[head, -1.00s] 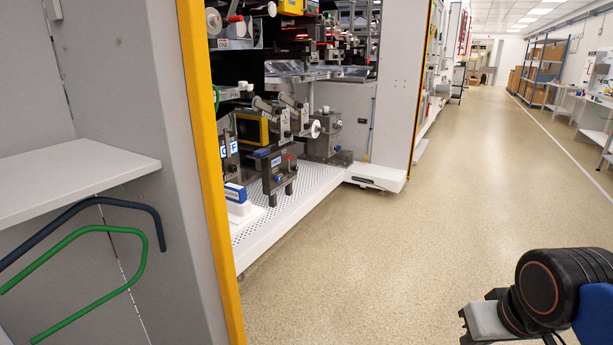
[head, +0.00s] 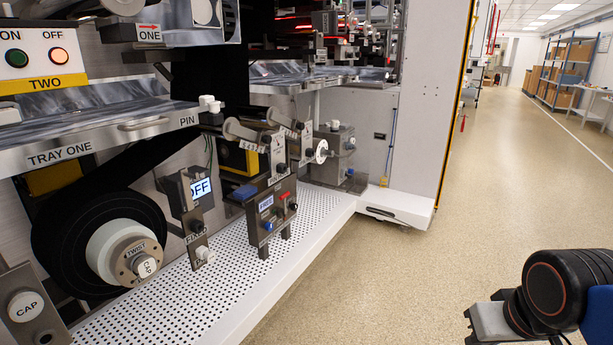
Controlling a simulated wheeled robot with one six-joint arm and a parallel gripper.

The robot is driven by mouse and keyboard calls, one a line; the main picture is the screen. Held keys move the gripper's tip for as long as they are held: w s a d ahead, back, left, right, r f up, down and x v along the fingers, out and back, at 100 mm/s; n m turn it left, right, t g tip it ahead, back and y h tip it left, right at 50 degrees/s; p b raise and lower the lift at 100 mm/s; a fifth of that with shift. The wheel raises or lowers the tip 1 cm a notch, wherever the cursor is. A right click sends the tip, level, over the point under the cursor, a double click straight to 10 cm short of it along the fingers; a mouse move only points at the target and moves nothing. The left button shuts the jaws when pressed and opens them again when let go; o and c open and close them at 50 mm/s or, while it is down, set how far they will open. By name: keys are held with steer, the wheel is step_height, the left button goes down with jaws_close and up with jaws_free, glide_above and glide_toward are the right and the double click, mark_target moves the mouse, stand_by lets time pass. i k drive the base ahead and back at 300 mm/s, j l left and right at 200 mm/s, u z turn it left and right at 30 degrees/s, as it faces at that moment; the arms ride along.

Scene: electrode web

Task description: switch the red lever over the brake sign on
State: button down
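A dark grey control box (head: 264,212) with a small lit display stands over the white perforated deck, near the middle of the head view. A small red part (head: 284,196), possibly the red lever, shows on its right side. A small white label (head: 267,240) is at the bottom of the box; its lettering is too small to read, so I cannot tell if it is the brake sign. The lever's position cannot be made out. My arm (head: 545,290) shows at the lower right, well away from the box.
TRAY ONE (head: 100,140) juts out at the left, above a black roll (head: 85,240). A dark unit with an OFF display (head: 200,188) stands left of the control box. The perforated deck (head: 190,300) edges the machine. The speckled floor (head: 420,270) to the right is clear.

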mark_target(284, 197)
steer(key=i+u, duration=0.1)
steer(key=i, duration=0.55)
steer(key=i+l+u, duration=0.1)
steer(key=i, duration=0.55)
steer(key=i+l+u, duration=0.1)
steer(key=i, duration=0.55)
steer(key=l, duration=0.1)
